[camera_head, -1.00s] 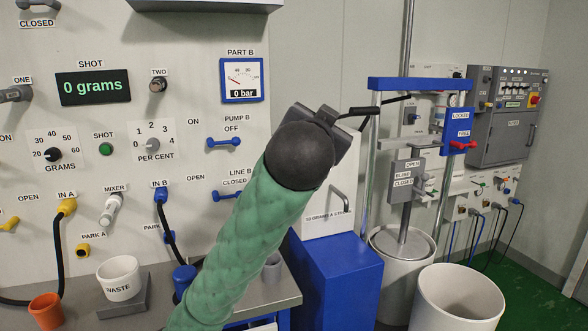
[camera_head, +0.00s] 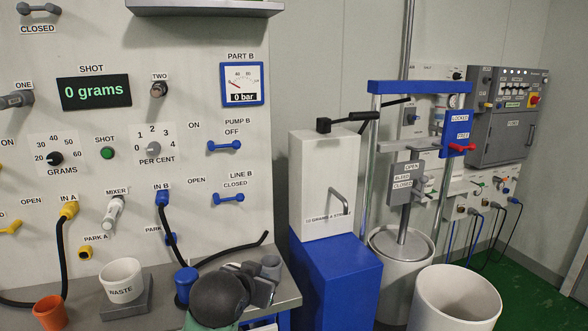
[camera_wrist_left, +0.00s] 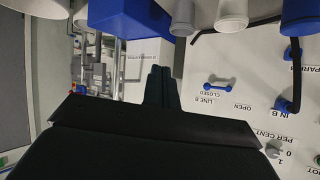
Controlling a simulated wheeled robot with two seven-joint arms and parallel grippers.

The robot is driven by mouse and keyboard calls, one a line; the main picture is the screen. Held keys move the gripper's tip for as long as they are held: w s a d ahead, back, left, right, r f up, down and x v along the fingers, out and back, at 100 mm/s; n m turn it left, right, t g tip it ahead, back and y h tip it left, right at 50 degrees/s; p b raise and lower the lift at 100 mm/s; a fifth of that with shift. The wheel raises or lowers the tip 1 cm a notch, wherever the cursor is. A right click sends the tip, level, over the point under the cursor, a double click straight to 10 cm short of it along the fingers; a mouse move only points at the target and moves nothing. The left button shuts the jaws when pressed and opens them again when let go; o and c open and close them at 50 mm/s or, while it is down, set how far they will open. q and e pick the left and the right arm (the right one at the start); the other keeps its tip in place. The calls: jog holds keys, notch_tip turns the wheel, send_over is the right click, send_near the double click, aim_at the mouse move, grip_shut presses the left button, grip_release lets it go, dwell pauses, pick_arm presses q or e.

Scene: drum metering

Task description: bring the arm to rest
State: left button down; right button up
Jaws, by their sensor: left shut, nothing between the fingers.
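My left arm shows at the bottom middle of the head view, with its dark round wrist and left gripper (camera_head: 262,287) low at the bench's front edge. In the left wrist view the gripper's dark fingers (camera_wrist_left: 160,88) are together, with nothing between them. The gripper is close to the grey cup (camera_head: 271,266) and the blue cup (camera_head: 186,284) on the bench; I cannot tell whether it touches the bench. My right gripper is in neither view.
The bench (camera_head: 150,312) carries a white WASTE cup (camera_head: 121,281) and an orange cup (camera_head: 48,312). A white box (camera_head: 322,180) stands on a blue block (camera_head: 338,275) to the right. A white drum (camera_head: 455,300) stands farther right. A black hose (camera_head: 62,250) hangs from IN A.

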pick_arm(q)
jog(key=s+a+f+n+g+y+p, duration=0.1)
jog(key=s+a+f+g, duration=0.15)
jog(key=s+f, duration=0.65)
jog(key=s+a+f+n+g+p, duration=0.15)
jog(key=s+a+f, duration=0.3)
jog(key=f, duration=0.75)
jog(key=s+f+g, duration=0.2)
jog(key=s+f, duration=0.4)
jog(key=s, duration=0.3)
jog(key=s+f+g, duration=0.3)
jog(key=s+f, duration=0.3)
jog(key=s, duration=0.4)
jog(key=shift+s+d+f, duration=0.2)
jog(key=shift+s+f, duration=0.1)
